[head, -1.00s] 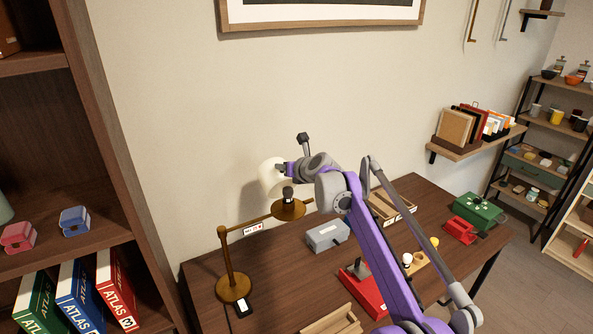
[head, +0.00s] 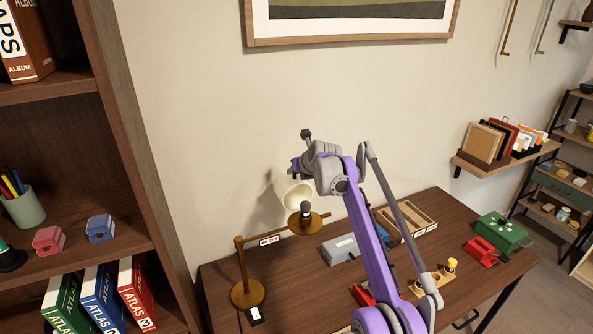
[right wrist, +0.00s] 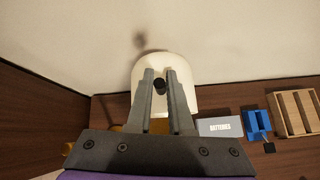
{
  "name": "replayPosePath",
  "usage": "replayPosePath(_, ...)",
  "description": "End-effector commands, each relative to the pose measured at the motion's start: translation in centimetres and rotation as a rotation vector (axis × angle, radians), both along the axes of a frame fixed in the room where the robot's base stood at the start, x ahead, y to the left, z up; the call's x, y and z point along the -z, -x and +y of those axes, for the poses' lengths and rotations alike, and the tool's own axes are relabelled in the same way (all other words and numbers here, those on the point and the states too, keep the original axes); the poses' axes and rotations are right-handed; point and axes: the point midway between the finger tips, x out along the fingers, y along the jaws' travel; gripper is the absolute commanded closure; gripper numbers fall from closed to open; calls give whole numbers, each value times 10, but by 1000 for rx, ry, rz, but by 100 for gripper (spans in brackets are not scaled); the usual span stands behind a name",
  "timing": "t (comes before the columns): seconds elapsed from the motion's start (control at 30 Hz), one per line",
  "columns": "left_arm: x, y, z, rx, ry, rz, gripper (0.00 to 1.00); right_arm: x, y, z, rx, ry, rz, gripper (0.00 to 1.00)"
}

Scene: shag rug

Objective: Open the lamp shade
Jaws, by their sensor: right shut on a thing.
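The desk lamp has a brass stand (head: 245,272) with a level arm and a round brass plate at its end. Its white shade (head: 293,190) stands over the plate, tipped back so that its inside and a dark-topped part on the plate show. In the right wrist view the white shade (right wrist: 160,62) fills the middle. My right gripper (right wrist: 160,78) is shut on the small dark knob (right wrist: 159,86) of the shade. In the head view my right gripper (head: 296,168) is at the top of the shade, partly hidden by its own wrist. My left gripper is not in view.
The brown desk (head: 300,300) holds a grey box (head: 340,249), a wooden tray (head: 412,216), a red tool (head: 480,249) and a green case (head: 502,232). A bookcase (head: 125,150) stands at the left. The wall is close behind the lamp.

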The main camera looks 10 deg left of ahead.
Motion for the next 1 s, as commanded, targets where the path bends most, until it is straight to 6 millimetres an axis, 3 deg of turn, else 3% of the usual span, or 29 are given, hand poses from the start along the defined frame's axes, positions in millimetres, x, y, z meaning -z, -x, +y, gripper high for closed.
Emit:
replayPosePath(0.27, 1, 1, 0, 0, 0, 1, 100, 1, 1, 1, -1, -2, 4, 100)
replayPosePath(0.3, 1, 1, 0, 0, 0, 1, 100, 2, 1, 1, -1, -2, 4, 76)
replayPosePath(0.43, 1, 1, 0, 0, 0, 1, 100, 2, 1, 1, -2, -1, 4, 53)
replayPosePath(0.77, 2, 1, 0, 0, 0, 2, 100, 0, 2, -1, 0, 0, 2, 53)
replayPosePath(1.0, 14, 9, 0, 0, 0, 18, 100, -15, 22, -13, 0, -1, 5, 53)
